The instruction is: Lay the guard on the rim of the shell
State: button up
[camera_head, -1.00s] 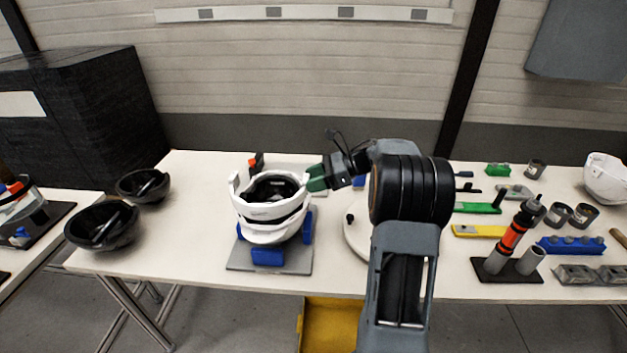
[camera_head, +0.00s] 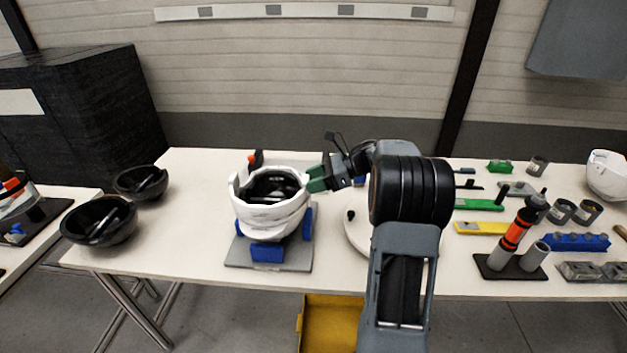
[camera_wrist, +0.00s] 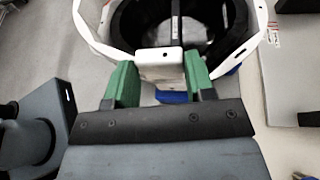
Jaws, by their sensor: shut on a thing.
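The guard (camera_head: 262,211) is a white curved band. In the head view it sits at the top of the white shell (camera_head: 268,228), around its dark opening. I cannot tell whether it rests fully on the rim. The shell stands in a grey fixture with blue supports (camera_head: 267,253). My gripper (camera_head: 313,180) reaches in from the right. In the wrist view my gripper (camera_wrist: 160,70) has its green fingers shut on the white end block of the guard (camera_wrist: 160,56). The dark inside of the shell (camera_wrist: 140,20) shows beyond; part of the rim is hidden.
Two black bowls (camera_head: 100,222) stand at the left of the table. A round white plate (camera_head: 352,240) lies right of the fixture, partly behind my arm. Tools, cups and coloured blocks (camera_head: 575,242) crowd the right side. A yellow bin (camera_head: 330,325) is below the table edge.

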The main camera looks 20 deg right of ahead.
jog(key=shift+f+b, duration=0.4)
jog(key=shift+f, duration=0.05)
jog(key=o, duration=1)
jog(key=shift+o, duration=0.2)
jog(key=v, duration=1.3)
jog(key=shift+d+b, duration=0.35)
jog(key=shift+s+r, duration=0.1)
jog(key=shift+r, duration=0.05)
